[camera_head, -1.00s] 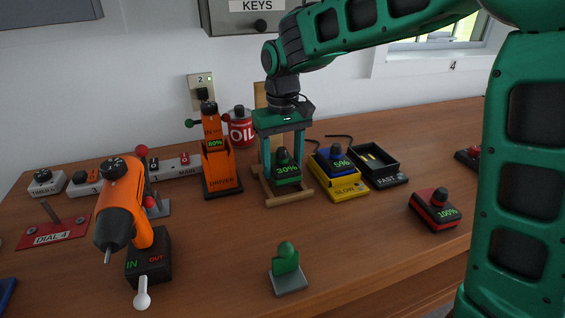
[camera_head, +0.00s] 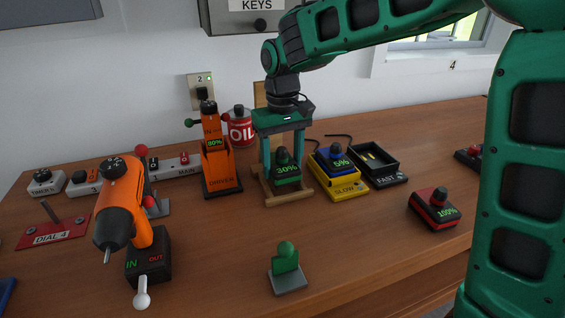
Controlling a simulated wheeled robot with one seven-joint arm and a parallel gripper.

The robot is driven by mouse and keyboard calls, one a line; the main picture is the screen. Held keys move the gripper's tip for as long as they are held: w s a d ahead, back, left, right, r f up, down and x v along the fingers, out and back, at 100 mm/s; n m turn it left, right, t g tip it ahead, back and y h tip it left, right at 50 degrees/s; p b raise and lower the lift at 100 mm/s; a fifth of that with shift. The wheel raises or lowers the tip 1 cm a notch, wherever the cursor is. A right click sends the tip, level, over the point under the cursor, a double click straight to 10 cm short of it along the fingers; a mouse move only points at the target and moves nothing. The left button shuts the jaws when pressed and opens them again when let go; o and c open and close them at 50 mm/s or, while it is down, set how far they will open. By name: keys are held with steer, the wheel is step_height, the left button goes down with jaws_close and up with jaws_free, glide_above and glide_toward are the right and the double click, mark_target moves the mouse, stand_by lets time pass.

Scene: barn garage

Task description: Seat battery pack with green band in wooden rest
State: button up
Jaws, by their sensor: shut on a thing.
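The battery pack with the green band (camera_head: 287,183) has a dark body, a dark knob on top and a green "30%" readout. It is upright within the wooden rest (camera_head: 290,200), whose front rails show around its base and whose tall back board rises behind my gripper. My gripper (camera_head: 284,165) points straight down from above, with its green fingers on either side of the pack, shut on it. Whether the pack's underside touches the rest cannot be told from this view.
Close right stand the yellow SLOW charger (camera_head: 349,190) with a blue "5%" pack and the empty black FAST charger (camera_head: 384,178). A red "100%" pack (camera_head: 433,213), green-knobbed block (camera_head: 287,265) and orange drill (camera_head: 122,200) stand nearer.

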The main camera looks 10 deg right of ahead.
steer(key=shift+f, duration=0.2)
steer(key=shift+f, duration=1.1)
steer(key=shift+s+f, duration=0.2)
steer(key=shift+f, duration=0.1)
steer(key=o, duration=1.4)
steer(key=shift+o, duration=0.2)
steer(key=shift+d, duration=0.15)
steer(key=shift+w+d, duration=0.1)
steer(key=shift+d, duration=0.1)
steer(key=shift+c, duration=0.6)
steer(key=shift+o, duration=1.3)
steer(key=shift+a, duration=0.15)
